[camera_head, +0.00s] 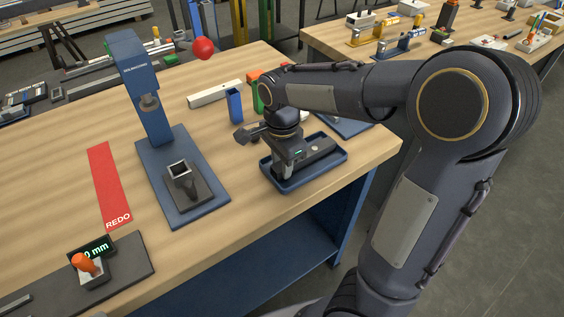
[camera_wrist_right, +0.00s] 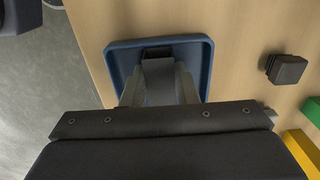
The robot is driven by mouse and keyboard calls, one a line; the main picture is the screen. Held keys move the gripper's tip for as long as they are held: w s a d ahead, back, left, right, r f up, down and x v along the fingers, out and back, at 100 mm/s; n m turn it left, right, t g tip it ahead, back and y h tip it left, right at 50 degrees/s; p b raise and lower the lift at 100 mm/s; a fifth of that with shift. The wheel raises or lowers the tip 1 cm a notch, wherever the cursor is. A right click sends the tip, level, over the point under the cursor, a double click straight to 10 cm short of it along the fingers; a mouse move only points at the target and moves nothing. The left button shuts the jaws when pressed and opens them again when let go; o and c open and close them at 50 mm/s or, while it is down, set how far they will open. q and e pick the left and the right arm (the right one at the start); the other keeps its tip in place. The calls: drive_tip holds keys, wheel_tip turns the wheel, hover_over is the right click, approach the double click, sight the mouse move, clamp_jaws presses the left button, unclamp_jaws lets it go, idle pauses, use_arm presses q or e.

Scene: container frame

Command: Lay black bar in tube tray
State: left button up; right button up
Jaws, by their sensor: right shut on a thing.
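The tube tray (camera_head: 310,178) is a shallow blue tray near the table's right edge in the head view. My right gripper (camera_head: 287,168) points down over it. In the right wrist view the gripper (camera_wrist_right: 158,92) is shut on a dark bar (camera_wrist_right: 157,82), which lies between its fingers with its far end over the tray (camera_wrist_right: 208,62). In the head view the dark bar (camera_head: 318,149) shows partly beside the gripper, within the tray's outline. I cannot tell whether it touches the tray floor. My left gripper is out of view.
A blue press stand (camera_head: 140,85) holds a square dark fixture (camera_head: 183,186) left of the tray. A red REDO strip (camera_head: 108,185) lies farther left. A black ribbed cap (camera_wrist_right: 286,69) lies beside the tray. A white bar (camera_head: 215,93) and blue block (camera_head: 234,106) stand behind.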

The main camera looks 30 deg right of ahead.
drive_tip(key=o, duration=1)
wheel_tip(320, 180, up, 12)
drive_tip(key=p, duration=0.2)
drive_tip(key=s+a+f+n+t+y, duration=0.1)
drive_tip(key=s+f+n+t, duration=0.1)
drive_tip(key=s+n, duration=0.3)
drive_tip(key=s+a+f+n+t+y, duration=0.1)
drive_tip(key=s+f+n+t, duration=0.1)
drive_tip(key=s+n, duration=0.3)
drive_tip(key=s+a+f+n+t+y, duration=0.1)
drive_tip(key=s+a+f+n, duration=0.1)
drive_tip(key=s+n, duration=0.3)
drive_tip(key=shift+s+f+n+t+y, duration=0.35)
drive_tip(key=shift+s+f, duration=0.35)
drive_tip(key=shift+s, duration=0.3)
